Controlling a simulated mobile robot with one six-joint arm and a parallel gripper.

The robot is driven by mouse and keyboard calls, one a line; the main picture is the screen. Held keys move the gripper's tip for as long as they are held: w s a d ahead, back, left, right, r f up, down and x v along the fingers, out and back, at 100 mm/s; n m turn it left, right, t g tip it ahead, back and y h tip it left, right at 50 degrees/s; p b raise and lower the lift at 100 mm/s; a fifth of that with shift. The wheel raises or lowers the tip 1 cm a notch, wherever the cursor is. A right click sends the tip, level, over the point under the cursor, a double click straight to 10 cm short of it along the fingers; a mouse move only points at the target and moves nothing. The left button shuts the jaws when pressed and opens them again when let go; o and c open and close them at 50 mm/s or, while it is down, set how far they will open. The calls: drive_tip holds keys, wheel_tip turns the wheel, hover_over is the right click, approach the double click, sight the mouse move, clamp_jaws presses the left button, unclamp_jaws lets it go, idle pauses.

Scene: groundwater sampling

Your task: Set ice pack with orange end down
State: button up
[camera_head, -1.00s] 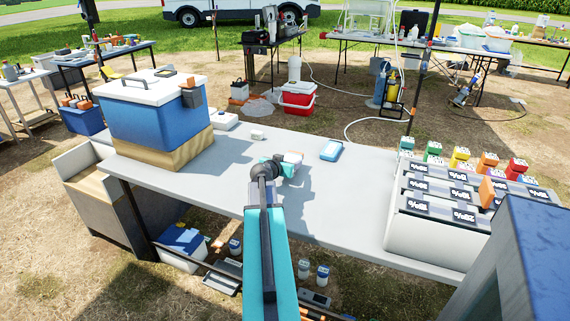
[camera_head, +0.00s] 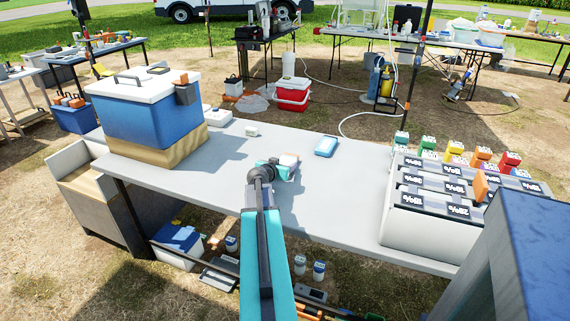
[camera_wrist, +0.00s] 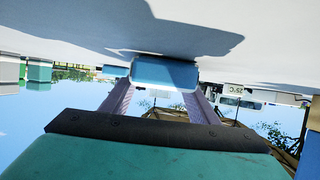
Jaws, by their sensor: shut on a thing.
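My gripper (camera_head: 275,168) is over the middle of the grey table, shut on the ice pack with the orange end (camera_head: 289,160). In the wrist view, which is upside down, a light blue face of the pack (camera_wrist: 165,73) shows between my two fingers (camera_wrist: 160,100). The pack is low, close to the table top; I cannot tell whether it touches. Its orange end is not clear in the wrist view.
Another light blue pack (camera_head: 326,146) lies right of my gripper on the table (camera_head: 330,205). A small white item (camera_head: 251,131) lies behind. A blue cooler (camera_head: 150,115) stands left, and a labelled rack with coloured caps (camera_head: 430,215) right. Bare table lies between gripper and rack.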

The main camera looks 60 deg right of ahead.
drive_tip(key=shift+w+a, duration=0.1)
drive_tip(key=shift+w, duration=0.05)
drive_tip(key=o, duration=1.3)
drive_tip(key=shift+r, duration=0.15)
drive_tip(key=shift+a, duration=0.25)
drive_tip(key=shift+b+v, duration=0.7)
drive_tip(key=shift+v, duration=5.05)
